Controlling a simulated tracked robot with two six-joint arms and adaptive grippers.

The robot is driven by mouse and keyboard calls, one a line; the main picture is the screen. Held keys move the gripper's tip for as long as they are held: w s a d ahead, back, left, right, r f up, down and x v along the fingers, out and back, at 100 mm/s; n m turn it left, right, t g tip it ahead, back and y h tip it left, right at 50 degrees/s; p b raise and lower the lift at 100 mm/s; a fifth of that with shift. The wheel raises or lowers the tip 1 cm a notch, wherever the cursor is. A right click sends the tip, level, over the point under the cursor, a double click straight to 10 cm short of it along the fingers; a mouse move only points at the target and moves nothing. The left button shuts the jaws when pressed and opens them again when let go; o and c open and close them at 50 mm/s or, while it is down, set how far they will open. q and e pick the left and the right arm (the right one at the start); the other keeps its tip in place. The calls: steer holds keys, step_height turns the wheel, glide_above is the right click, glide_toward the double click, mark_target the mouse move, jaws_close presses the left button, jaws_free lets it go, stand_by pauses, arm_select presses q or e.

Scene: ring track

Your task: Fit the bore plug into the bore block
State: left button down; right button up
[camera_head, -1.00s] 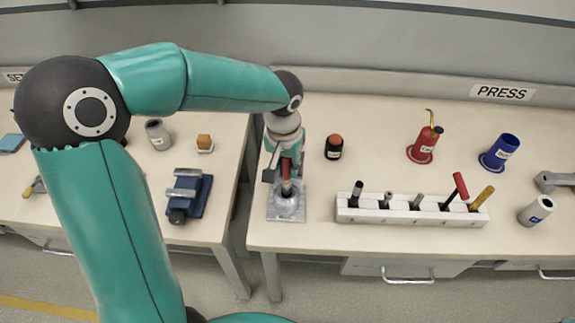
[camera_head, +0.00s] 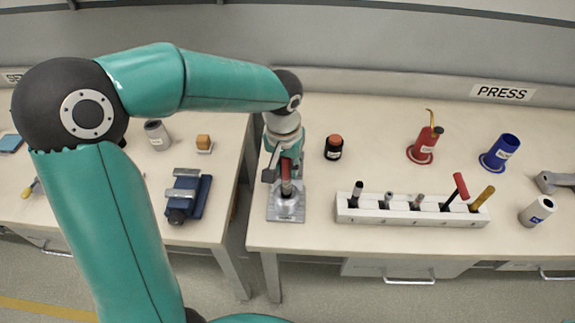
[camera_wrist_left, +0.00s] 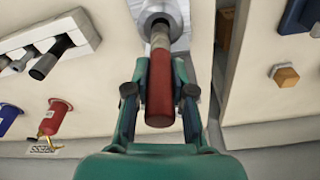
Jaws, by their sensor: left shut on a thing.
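The bore plug (camera_head: 286,187) has a red handle and a grey metal end. My left gripper (camera_head: 285,174) is shut on the red handle, and its fingers show on both sides of it in the left wrist view (camera_wrist_left: 160,92). The bore block (camera_head: 287,213) is a silver metal piece with a round boss, near the front left edge of the right bench. The plug is over the block, with its metal end (camera_wrist_left: 160,38) at the dark bore opening in the left wrist view. I cannot tell how deep it sits. My right gripper is out of view.
Right of the block stands a white rack (camera_head: 400,213) holding several tools. Behind are a black jar with a red-brown top (camera_head: 333,148), a red can (camera_head: 423,146) and a blue cup (camera_head: 501,152). A blue vise (camera_head: 188,197) is on the left bench, across a gap.

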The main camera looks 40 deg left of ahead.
mark_target(287, 181)
arm_select(q)
steer(key=shift+f+b, duration=2.55)
steer(key=shift+f, duration=0.2)
steer(key=c, duration=0.9)
jaws_free()
steer(key=shift+r, duration=0.1)
steer(key=r, duration=0.4)
steer(key=s+r, duration=0.1)
steer(key=r, duration=0.6)
steer(key=shift+s+d+r, duration=0.2)
steer(key=shift+r, duration=0.2)
